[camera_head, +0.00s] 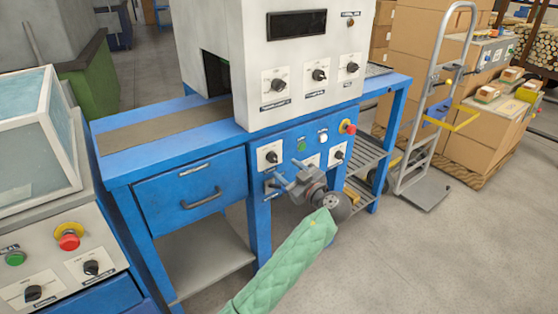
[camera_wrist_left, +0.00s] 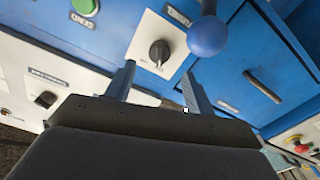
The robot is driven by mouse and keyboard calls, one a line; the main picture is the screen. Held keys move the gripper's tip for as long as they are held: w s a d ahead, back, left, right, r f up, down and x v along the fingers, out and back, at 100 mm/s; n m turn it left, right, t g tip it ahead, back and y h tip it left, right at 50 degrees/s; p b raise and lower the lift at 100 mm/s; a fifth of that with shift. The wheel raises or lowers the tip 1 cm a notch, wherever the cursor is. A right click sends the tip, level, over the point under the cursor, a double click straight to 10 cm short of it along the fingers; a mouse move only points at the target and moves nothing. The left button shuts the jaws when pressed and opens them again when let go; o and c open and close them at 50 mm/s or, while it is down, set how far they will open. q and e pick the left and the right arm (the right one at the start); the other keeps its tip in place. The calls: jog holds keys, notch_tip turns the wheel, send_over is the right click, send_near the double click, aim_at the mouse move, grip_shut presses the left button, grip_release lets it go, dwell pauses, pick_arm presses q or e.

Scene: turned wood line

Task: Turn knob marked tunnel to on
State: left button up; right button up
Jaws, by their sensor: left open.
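The tunnel knob (camera_wrist_left: 160,52) is a black rotary knob on a white plate. In the left wrist view its label (camera_wrist_left: 178,15) appears upside down. A pale mark shows on the knob's lower side there. In the head view this knob (camera_head: 272,157) is the leftmost on the blue front panel, beside the drawer. My left gripper (camera_head: 278,181) is open just in front of the panel. In the left wrist view its two fingers (camera_wrist_left: 159,72) stand on either side of the knob's lower side, with nothing between them. Contact cannot be told. My right gripper is out of view.
A blue ball handle (camera_wrist_left: 208,35) sticks out close to the knob. A green button (camera_wrist_left: 84,6) marked send is on the other side. The drawer (camera_head: 190,190) is left of the panel. A red button (camera_head: 348,127) sits at the panel's right; a hand truck (camera_head: 420,130) stands beyond.

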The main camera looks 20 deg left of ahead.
aim_at(276, 161)
pick_arm(q)
jog(key=shift+x, duration=3.15)
jog(key=shift+c, duration=0.4)
jog(key=c, duration=0.9)
